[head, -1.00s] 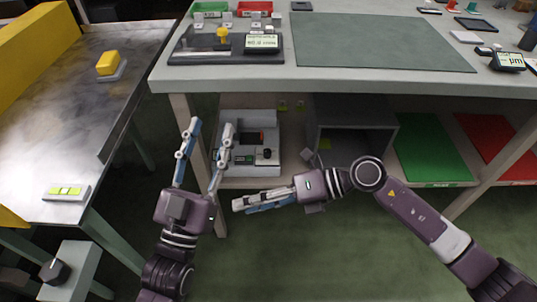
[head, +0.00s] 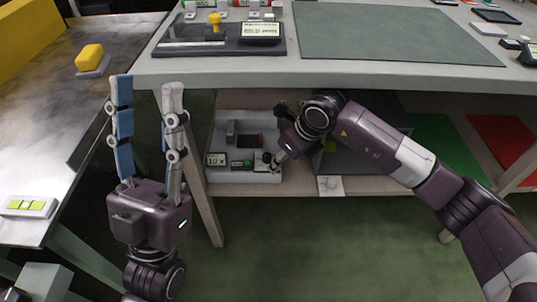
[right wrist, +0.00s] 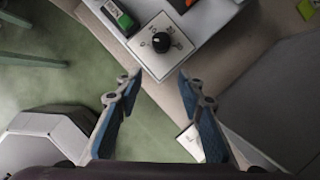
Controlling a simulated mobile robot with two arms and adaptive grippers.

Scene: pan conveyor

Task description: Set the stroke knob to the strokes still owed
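The stroke knob (right wrist: 161,42) is a round black knob with a light pointer mark on a white plate with printed marks, clearest in the right wrist view. In the head view it (head: 267,157) sits at the front right of a white machine (head: 243,176) on the shelf under the table. My right gripper (right wrist: 158,75) is open and empty, its fingertips just short of the knob and apart from it. In the head view its fingers are largely hidden behind my wrist. My left gripper (head: 147,82) is open and empty, pointing up, left of the machine.
A small display (head: 216,159), seemingly reading 10x, and a green-and-black box (head: 242,163) sit on the machine left of the knob. The tabletop edge (head: 330,75) overhangs the shelf. A table leg (head: 203,205) stands between my left gripper and the machine.

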